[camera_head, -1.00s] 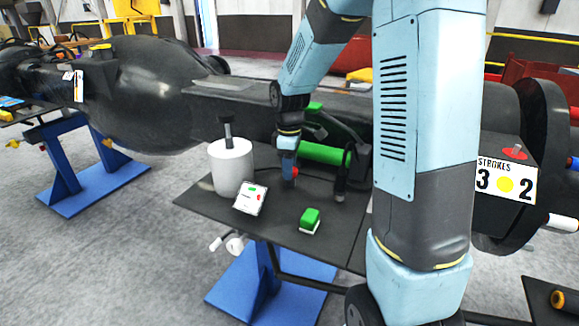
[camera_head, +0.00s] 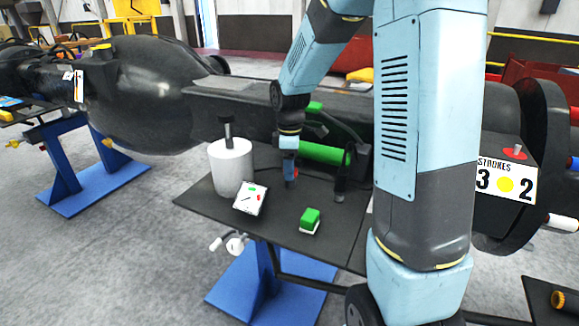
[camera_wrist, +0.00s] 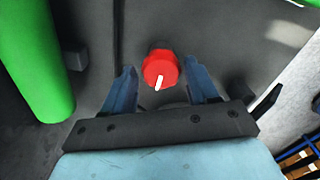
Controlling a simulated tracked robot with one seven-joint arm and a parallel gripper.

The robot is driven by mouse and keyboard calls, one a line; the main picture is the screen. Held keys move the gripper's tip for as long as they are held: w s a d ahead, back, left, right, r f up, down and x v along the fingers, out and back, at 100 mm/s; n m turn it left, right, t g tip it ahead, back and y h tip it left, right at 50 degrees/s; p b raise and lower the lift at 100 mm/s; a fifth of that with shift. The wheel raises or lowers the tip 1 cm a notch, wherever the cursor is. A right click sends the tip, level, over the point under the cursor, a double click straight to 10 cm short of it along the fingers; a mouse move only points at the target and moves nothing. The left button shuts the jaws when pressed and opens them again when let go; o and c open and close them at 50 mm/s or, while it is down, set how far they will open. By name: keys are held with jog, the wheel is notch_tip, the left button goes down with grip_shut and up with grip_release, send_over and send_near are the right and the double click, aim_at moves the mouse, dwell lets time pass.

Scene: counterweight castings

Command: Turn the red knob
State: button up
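The red knob (camera_wrist: 160,66) is round with a white pointer line and sits on a dark surface in the wrist view. The line points down and slightly left in that picture. My gripper (camera_wrist: 159,78) is open, with one blue finger on each side of the knob. Gaps show between the fingers and the knob, so it is not clamped. In the head view my gripper (camera_head: 290,172) points down beside the dark machine body and hides most of the knob; only a little red shows there.
A green cylinder (camera_head: 322,153) lies close behind my gripper. Another red-topped part (camera_head: 515,152) is above the STROKES sign at right.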

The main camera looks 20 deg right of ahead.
jog(key=shift+o, duration=0.8)
notch_tip(320, 180, up, 14)
jog(key=shift+f, duration=0.15)
jog(key=s+d+r+m+t, duration=0.1)
jog(key=s+r+m+t, duration=0.1)
jog(key=s+m, duration=0.5)
jog(key=s+d+r+m+t, duration=0.1)
jog(key=s+m, duration=0.6)
jog(key=s, duration=1.1)
jog(key=r+t, duration=0.1)
jog(key=t, duration=0.1)
jog(key=shift+d+r+t, duration=0.25)
jog(key=shift+t, duration=0.05)
dwell(1.3)
